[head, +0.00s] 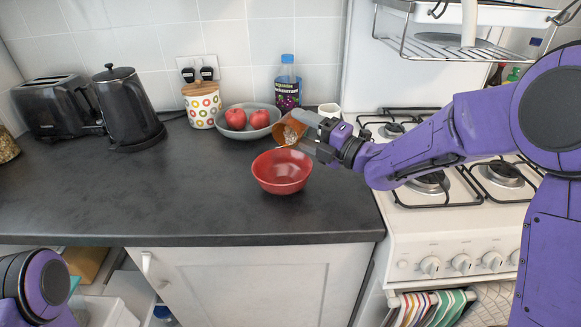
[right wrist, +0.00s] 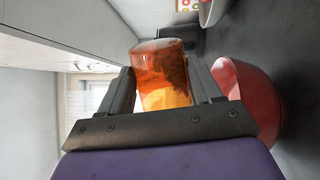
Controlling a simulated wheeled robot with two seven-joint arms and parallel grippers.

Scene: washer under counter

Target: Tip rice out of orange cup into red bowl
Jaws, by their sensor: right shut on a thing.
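The red bowl (head: 282,173) stands upright on the dark counter, near its right end. My right gripper (head: 310,132) is shut on the orange cup (head: 285,137) and holds it above the bowl's back right rim. The cup is tilted on its side with its mouth toward the left, and pale rice shows in its mouth. In the right wrist view, the orange cup (right wrist: 162,75) sits between the two fingers, and the red bowl (right wrist: 250,100) lies beyond on the right.
A grey dish (head: 250,131) with red apples stands behind the bowl, with a bottle (head: 287,90) and a patterned canister (head: 202,107) near it. A black kettle (head: 125,110) and toaster (head: 58,107) are at the left. The stove (head: 430,225) is at the right. The counter's front left is clear.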

